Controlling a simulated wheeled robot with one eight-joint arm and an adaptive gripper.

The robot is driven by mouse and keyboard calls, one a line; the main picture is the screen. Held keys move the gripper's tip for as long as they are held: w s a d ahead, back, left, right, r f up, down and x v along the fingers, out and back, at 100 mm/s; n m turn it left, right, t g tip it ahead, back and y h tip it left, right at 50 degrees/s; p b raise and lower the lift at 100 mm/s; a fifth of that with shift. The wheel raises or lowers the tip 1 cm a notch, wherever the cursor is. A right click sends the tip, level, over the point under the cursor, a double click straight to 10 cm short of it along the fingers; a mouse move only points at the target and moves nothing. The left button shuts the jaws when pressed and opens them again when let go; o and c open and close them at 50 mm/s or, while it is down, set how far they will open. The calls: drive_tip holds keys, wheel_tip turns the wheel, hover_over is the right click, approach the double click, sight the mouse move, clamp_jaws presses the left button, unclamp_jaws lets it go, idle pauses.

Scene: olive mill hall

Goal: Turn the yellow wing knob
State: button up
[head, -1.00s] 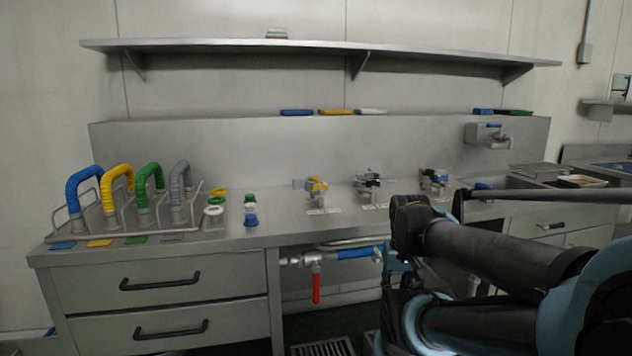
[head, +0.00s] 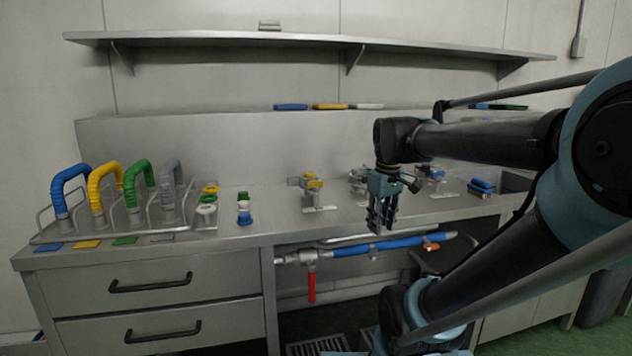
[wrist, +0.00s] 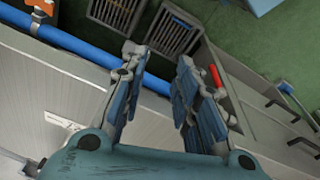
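The yellow wing knob (head: 314,184) sits on a small metal valve on the steel counter, near the middle of the head view. My gripper (head: 382,226) hangs pointing down in front of the counter's front edge, to the right of the knob and lower in the picture, apart from it. In the wrist view my gripper (wrist: 160,80) shows its two fingers spread with nothing between them. The yellow knob is not visible in the wrist view.
A similar valve (head: 360,180) stands right of the yellow one, partly behind my arm. Coloured hoses (head: 103,190) stand in a rack at left. A blue-sleeved pipe (head: 390,244) and a red lever (head: 312,287) are below the counter edge.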

drive_tip(key=w+a+r+n, duration=0.7)
drive_tip(key=w+r, duration=0.5)
drive_tip(key=r, duration=0.1)
wheel_tip(320, 180, up, 9)
drive_tip(key=n+g, duration=0.2)
drive_tip(key=n, duration=0.6)
hover_over(315, 185)
drive_tip(key=f, duration=1.7)
drive_tip(key=shift+w, duration=0.3)
clamp_jaws()
